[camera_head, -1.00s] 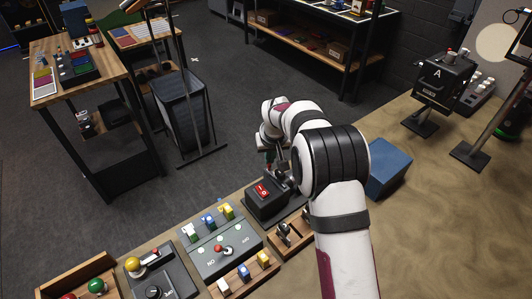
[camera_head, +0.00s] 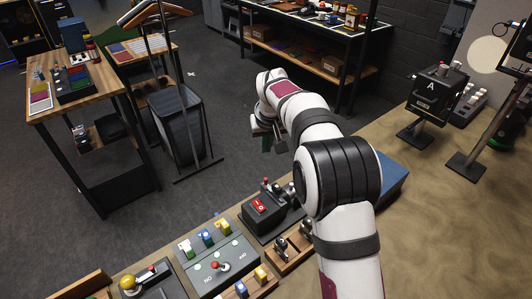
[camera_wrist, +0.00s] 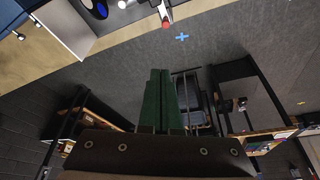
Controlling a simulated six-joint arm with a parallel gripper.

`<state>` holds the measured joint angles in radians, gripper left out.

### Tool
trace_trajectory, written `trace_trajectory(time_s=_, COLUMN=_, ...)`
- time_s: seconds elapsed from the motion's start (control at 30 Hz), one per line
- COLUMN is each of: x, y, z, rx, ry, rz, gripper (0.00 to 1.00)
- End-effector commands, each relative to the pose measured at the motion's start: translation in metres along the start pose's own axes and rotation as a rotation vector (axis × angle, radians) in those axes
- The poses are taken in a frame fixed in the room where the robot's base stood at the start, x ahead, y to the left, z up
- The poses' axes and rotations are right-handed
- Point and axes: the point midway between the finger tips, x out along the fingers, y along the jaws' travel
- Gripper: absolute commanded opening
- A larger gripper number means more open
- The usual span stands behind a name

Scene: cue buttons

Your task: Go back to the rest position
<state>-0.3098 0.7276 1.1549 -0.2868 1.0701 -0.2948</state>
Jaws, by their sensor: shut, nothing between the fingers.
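My gripper (camera_head: 266,146) hangs in the air past the far edge of the bench, above the floor and apart from every control. Its dark green fingers (camera_wrist: 160,72) lie together in the wrist view, with nothing between them. My white arm reaches up and away from the bench's right side. The nearest control is a dark box with a red rocker switch (camera_head: 259,205), on the bench below my gripper. Left of it is a grey panel (camera_head: 238,252) with a red-tipped lever and blue, green and yellow switches.
A box with a yellow button (camera_head: 128,282) sits at the lower left. A blue box (camera_head: 394,172) is partly behind my arm. A black device marked A (camera_head: 432,87) stands to the right. Wooden tables (camera_head: 75,95) stand beyond; open floor lies between.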

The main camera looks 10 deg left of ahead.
Motion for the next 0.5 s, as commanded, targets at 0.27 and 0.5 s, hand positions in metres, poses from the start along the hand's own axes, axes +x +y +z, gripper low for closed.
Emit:
trace_trajectory(time_s=0.27, x=-0.037, y=0.014, z=0.025, rx=0.074, ry=-0.029, rz=-0.001, gripper=0.00)
trace_trajectory(time_s=0.5, x=-0.156, y=0.040, z=0.228, rx=0.498, ry=-0.213, rz=-0.013, gripper=0.00)
